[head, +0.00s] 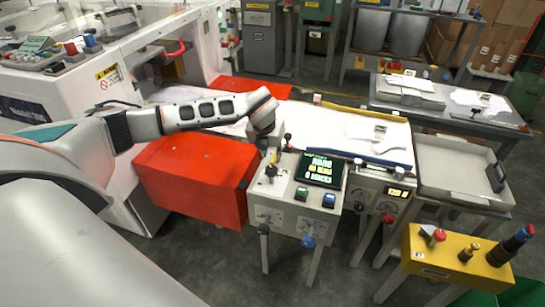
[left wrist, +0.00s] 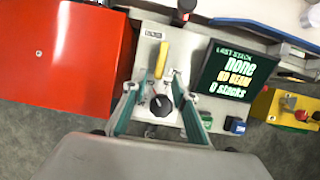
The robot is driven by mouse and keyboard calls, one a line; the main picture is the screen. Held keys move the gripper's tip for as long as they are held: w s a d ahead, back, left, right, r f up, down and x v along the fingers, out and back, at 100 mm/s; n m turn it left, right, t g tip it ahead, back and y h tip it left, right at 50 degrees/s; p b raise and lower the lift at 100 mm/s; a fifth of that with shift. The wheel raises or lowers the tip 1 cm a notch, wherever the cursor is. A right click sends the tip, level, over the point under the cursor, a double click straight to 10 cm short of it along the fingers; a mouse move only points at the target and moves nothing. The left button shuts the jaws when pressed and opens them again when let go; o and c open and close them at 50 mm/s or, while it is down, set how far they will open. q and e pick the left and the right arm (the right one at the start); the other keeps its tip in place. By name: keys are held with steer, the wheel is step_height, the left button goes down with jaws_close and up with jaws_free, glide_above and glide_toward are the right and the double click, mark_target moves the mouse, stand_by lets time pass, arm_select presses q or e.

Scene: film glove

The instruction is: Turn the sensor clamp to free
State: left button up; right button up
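A grey control box carries a white plate with a black round knob (head: 271,171) and a yellow bar or lever (head: 274,157) behind it. The knob (left wrist: 160,105) and yellow bar (left wrist: 162,60) also show in the left wrist view. I cannot tell for sure which of them is the sensor clamp; a small label above the bar is unreadable. My left gripper (head: 267,148) is over the plate. In the left wrist view its fingers (left wrist: 155,82) are apart, one on each side of the knob, with no clear contact. My right gripper is out of view.
A dark screen (head: 320,169) with green text stands right of the plate, with green (head: 301,196) and blue (head: 329,200) buttons below it. A red cabinet (head: 195,178) is at left. A yellow box (head: 455,255) with knobs stands at the lower right.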

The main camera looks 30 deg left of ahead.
arm_select(q)
steer(key=v, duration=0.8)
steer(key=shift+s+d, duration=0.1)
